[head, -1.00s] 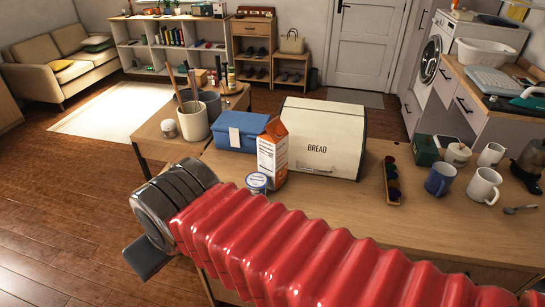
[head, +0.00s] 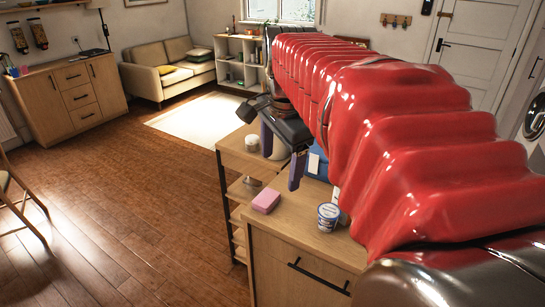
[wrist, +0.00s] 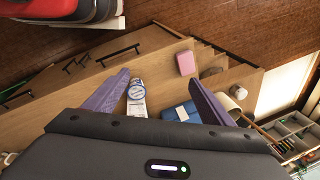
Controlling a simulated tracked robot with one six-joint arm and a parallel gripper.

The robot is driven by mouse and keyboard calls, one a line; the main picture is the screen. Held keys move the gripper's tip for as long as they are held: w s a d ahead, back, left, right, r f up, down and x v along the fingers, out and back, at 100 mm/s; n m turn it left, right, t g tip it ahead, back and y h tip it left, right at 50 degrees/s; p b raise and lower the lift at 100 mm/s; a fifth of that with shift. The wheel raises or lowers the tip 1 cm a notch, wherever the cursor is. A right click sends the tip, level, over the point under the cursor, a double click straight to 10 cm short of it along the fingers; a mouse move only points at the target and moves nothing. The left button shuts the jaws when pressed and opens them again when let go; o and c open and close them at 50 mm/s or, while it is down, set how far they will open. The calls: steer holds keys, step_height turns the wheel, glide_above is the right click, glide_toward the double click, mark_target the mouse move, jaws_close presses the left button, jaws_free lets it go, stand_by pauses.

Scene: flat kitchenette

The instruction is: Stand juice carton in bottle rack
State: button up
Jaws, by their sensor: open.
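My gripper (head: 281,158) is open and empty, its two purple fingers above the left end of the counter; they also show in the wrist view (wrist: 158,78). The juice carton is mostly hidden behind my red arm in the head view. In the wrist view a white part of what looks like the carton (wrist: 138,107) shows between the fingers, beside the blue-and-white tub (wrist: 137,89). The fingers are apart from it. I cannot make out a bottle rack in the current views.
The tub (head: 328,216) and a pink sponge (head: 266,201) stand near the counter's front edge. A blue box (wrist: 181,113) lies close to the carton. A lidded jar (head: 252,142) is on the lower side table. Open floor lies to the left.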

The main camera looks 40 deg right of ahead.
steer(key=d+m, duration=0.5)
steer(key=d, duration=0.2)
steer(key=s+d+r+m+g, duration=0.1)
steer(key=d+m, duration=0.5)
steer(key=d, duration=0.2)
steer(key=s+d+m+g+y, duration=0.1)
steer(key=d+m, duration=0.5)
steer(key=d, duration=0.2)
steer(key=shift+d+r, duration=0.2)
steer(key=shift+d, duration=0.05)
step_height(320, 180, down, 8)
steer(key=shift+f, duration=0.25)
steer(key=shift+s+d+f, duration=0.1)
steer(key=shift+f, duration=1.25)
steer(key=shift+d+f, duration=0.1)
steer(key=shift+f, duration=1.2)
steer(key=shift+c, duration=0.7)
